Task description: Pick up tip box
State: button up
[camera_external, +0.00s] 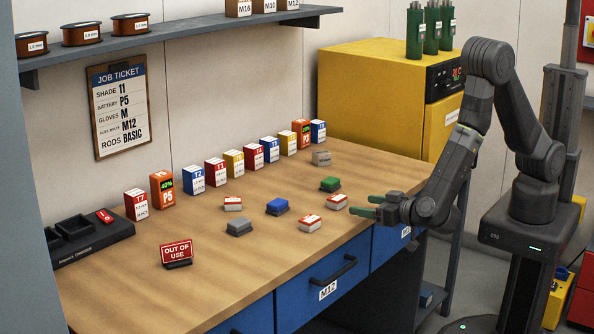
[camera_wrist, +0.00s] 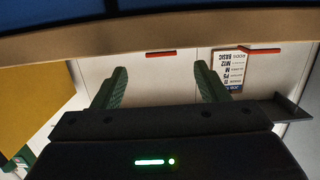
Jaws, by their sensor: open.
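A back row of upright boxes stands on the wooden table (camera_external: 205,262). It has a red box marked T7 (camera_external: 135,205), a blue box marked T2 (camera_external: 193,180), a yellow box (camera_external: 234,163), another blue box (camera_external: 318,131) and several more. The frames do not show clearly which is the tip box. My gripper (camera_external: 364,206) is at the table's front right edge, its green fingers apart and empty, pointing left. It is close to a red-and-white block (camera_external: 337,202) and well short of the row. In the wrist view my gripper (camera_wrist: 160,72) is also open, with nothing between its fingers.
Small blocks lie mid-table, including a blue one (camera_external: 277,207), a green one (camera_external: 330,184) and a grey one (camera_external: 240,227). Orange P5 battery boxes (camera_external: 162,190) stand in the row. An "OUT OF USE" sign (camera_external: 177,254) and a black tray (camera_external: 85,240) are at left.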

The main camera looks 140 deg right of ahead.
aim_at(341, 198)
jog(key=d, duration=0.4)
jog(key=shift+d+f+p, duration=0.3)
jog(key=shift+d+r+p, duration=0.15)
jog(key=shift+d+p, duration=0.15)
jog(key=shift+d, duration=0.2)
jog(key=d+p, duration=0.1)
jog(key=d, duration=0.2)
jog(key=shift+d, duration=0.4)
jog(key=shift+d+f, duration=0.25)
jog(key=c, duration=1.1)
jog(key=shift+r, duration=0.1)
